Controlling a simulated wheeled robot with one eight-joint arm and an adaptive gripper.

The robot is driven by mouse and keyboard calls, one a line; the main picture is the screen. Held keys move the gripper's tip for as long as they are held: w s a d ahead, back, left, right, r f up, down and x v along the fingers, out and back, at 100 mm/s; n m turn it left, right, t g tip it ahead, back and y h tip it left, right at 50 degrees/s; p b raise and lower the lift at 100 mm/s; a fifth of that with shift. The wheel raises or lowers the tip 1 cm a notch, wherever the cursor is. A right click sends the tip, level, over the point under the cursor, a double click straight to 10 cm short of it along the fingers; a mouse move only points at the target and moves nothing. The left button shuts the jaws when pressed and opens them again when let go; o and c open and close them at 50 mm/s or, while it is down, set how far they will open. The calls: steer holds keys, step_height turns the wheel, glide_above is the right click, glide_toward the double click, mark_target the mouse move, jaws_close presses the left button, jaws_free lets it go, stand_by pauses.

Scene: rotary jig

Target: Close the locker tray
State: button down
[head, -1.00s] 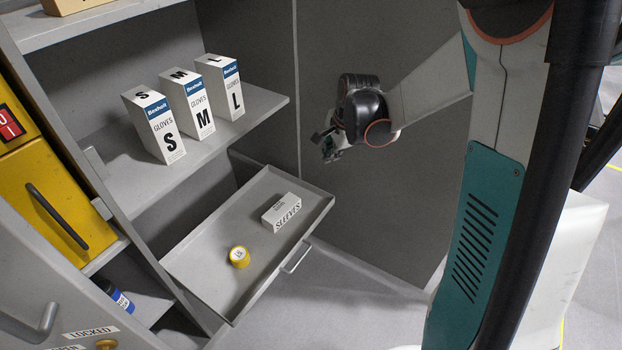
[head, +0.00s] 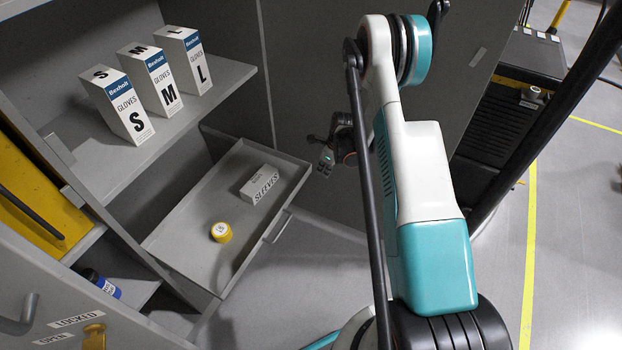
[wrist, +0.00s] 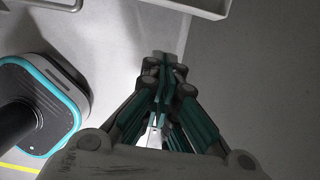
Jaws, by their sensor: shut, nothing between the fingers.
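The grey locker tray (head: 185,255) is pulled out of the cabinet in the head view. It holds a white SLEEVES box (head: 261,186) and a yellow roll or tin (head: 221,232). Its handle (head: 278,227) is on the front edge, facing right. My gripper (head: 325,163) is to the right of the tray, apart from it, and small in the picture. In the wrist view my gripper (wrist: 160,85) is shut and empty, with its fingers together over the grey floor. The tray's edge (wrist: 190,6) and handle (wrist: 60,3) show at the top of that view.
Glove boxes (head: 162,82) marked S, M and L stand on the shelf (head: 222,85) above the tray. A blue item (head: 102,284) lies in the compartment below. A grey panel (head: 330,60) stands behind my gripper. Floor (head: 290,265) in front of the tray is clear.

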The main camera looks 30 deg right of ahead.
steer(key=w+a+f+b, duration=0.3)
steer(key=w+f+b, duration=0.2)
steer(key=f, duration=0.4)
steer(key=shift+a+f, duration=0.3)
steer(key=shift+a, duration=0.1)
steer(key=shift+w, duration=0.1)
